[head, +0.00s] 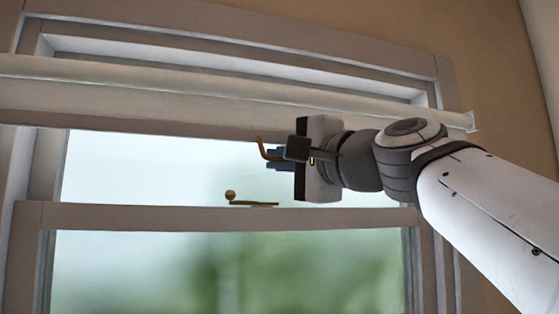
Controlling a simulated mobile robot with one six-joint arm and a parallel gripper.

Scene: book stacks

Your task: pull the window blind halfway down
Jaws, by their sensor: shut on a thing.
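The white window blind (60,98) is rolled up near the top of the window, with only a short strip showing below its roller. A small brown curved pull (262,148) hangs at the blind's lower edge. My gripper (272,158) comes in from the right at that pull, with its bluish fingers shut on it. The gripper body hides part of the pull and of the blind's lower edge.
A grey window frame (440,90) surrounds the panes. A brass-coloured latch (250,203) sits on the middle rail (130,216), below and left of my gripper. Clear glass (150,170) lies between blind and rail. The tan wall (490,60) is at right.

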